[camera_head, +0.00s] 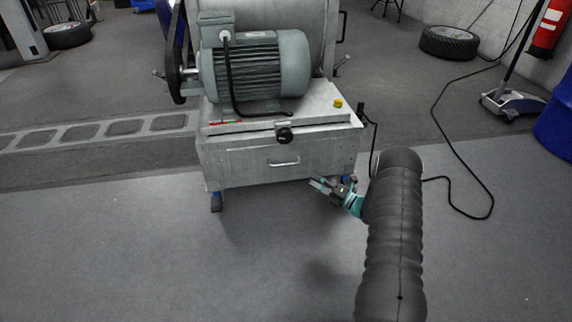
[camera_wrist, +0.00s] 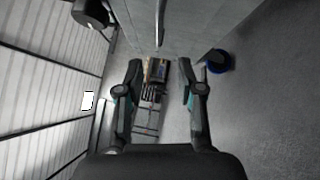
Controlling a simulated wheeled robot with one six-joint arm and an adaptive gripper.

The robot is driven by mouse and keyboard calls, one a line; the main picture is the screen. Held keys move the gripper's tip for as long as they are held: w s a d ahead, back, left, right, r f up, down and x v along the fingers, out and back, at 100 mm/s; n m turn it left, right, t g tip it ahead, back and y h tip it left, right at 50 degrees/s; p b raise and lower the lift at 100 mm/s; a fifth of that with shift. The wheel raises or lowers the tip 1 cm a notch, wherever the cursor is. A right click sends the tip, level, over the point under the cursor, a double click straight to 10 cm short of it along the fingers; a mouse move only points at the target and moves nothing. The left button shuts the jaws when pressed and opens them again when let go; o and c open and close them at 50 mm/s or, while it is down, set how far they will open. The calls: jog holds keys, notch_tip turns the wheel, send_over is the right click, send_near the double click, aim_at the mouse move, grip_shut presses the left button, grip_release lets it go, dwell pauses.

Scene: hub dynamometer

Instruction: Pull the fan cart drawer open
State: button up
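The fan cart (camera_head: 220,160) is a grey metal box on casters with a large motor on top. Its front carries the drawer face (camera_head: 245,170), which looks flush with the cart. A silver bar handle (camera_head: 284,162) is fixed on that face; it shows in the wrist view as a thin bar (camera_wrist: 160,20) at the top, beyond my fingers. My gripper (camera_head: 318,184) is to the right of and below the handle in the head view, apart from it. In the wrist view my gripper (camera_wrist: 161,70) has its two fingers spread wide with nothing between them.
A black knob (camera_head: 284,135) protrudes above the handle. A blue caster (camera_wrist: 218,60) is low on the cart. A black cable (camera_head: 470,190) lies on the floor at right, near a blue barrel (camera_head: 556,125). The floor before the cart is clear.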

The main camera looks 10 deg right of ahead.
aim_at(284, 165)
jog(key=shift+m, duration=0.3)
jog(key=x, duration=0.7)
jog(key=b+x, duration=0.1)
jog(key=x, duration=0.6)
jog(key=shift+s+a, duration=0.15)
jog(key=shift+a, duration=0.2)
